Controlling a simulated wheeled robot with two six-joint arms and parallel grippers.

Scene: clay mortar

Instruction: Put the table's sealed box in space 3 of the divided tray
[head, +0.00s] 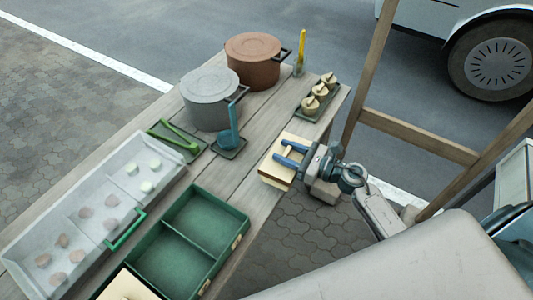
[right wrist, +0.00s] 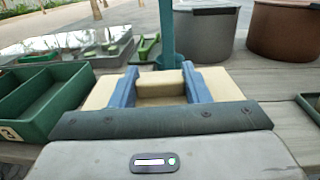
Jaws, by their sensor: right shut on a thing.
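The sealed box (head: 275,172) is cream-coloured with a raised block on top, at the table's right edge in the head view. My right gripper (head: 290,154) has its blue fingers on either side of that block and is shut on it. In the right wrist view the box (right wrist: 222,86) lies beneath the fingers; I cannot tell whether it touches the table. My left gripper is not in view.
A clear-walled bin (head: 75,205) with several pale and pinkish pieces stands left of the tray. A grey pot (head: 209,98), a brown pot (head: 253,62), a blue ladle (head: 232,138), green tongs (head: 175,138) and a tray of knobbed pieces (head: 318,97) stand farther back.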

